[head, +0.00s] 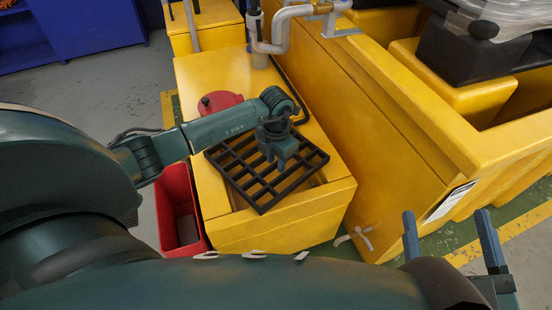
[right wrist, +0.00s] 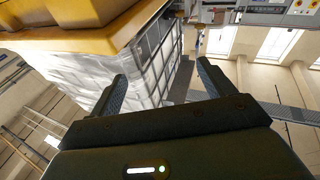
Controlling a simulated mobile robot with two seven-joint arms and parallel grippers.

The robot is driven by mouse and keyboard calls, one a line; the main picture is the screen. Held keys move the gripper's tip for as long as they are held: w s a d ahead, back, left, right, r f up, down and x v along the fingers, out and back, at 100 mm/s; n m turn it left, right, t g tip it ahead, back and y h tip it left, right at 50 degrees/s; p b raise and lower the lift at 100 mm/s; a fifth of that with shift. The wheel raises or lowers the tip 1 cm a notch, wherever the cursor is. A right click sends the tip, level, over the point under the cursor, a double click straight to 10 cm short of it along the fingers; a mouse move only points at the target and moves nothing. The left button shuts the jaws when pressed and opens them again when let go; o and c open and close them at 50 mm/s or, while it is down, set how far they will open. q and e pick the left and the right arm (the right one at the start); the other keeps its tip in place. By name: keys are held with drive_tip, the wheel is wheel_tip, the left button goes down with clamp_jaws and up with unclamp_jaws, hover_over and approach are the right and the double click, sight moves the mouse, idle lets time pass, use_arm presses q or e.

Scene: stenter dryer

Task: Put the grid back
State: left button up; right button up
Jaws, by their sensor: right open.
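The black grid (head: 247,178) lies skewed across the top of the yellow box (head: 282,232), its near corner towards the box's front edge. Part of an opening in the box shows beside and beneath it. My left gripper (head: 284,160) is over the grid, pointing down at its bars. Whether its fingers are closed on a bar is too small to tell. My right gripper (head: 447,213) is open and empty at the lower right, well apart from the grid. Its two spread fingers also show in the right wrist view (right wrist: 158,78).
A red bin (head: 178,207) stands on the floor left of the box. A red round lid (head: 219,101) lies on the box behind my left arm. A large yellow machine wall (head: 370,130) rises to the right. A pipe (head: 277,40) stands at the back.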

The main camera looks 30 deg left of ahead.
drive_tip(key=shift+r, duration=0.1)
use_arm(q)
drive_tip(key=shift+r, duration=0.35)
wheel_tip(320, 180, up, 3)
drive_tip(key=shift+f+p, duration=0.1)
drive_tip(key=shift+p, duration=0.85)
wheel_tip(320, 180, up, 4)
drive_tip(key=shift+r+p, duration=0.1)
drive_tip(key=shift+p, duration=0.65)
drive_tip(key=shift+r, duration=0.55)
use_arm(e)
drive_tip(key=shift+d+n+h, duration=0.4)
drive_tip(key=shift+s+a, duration=0.1)
drive_tip(key=shift+a, duration=0.05)
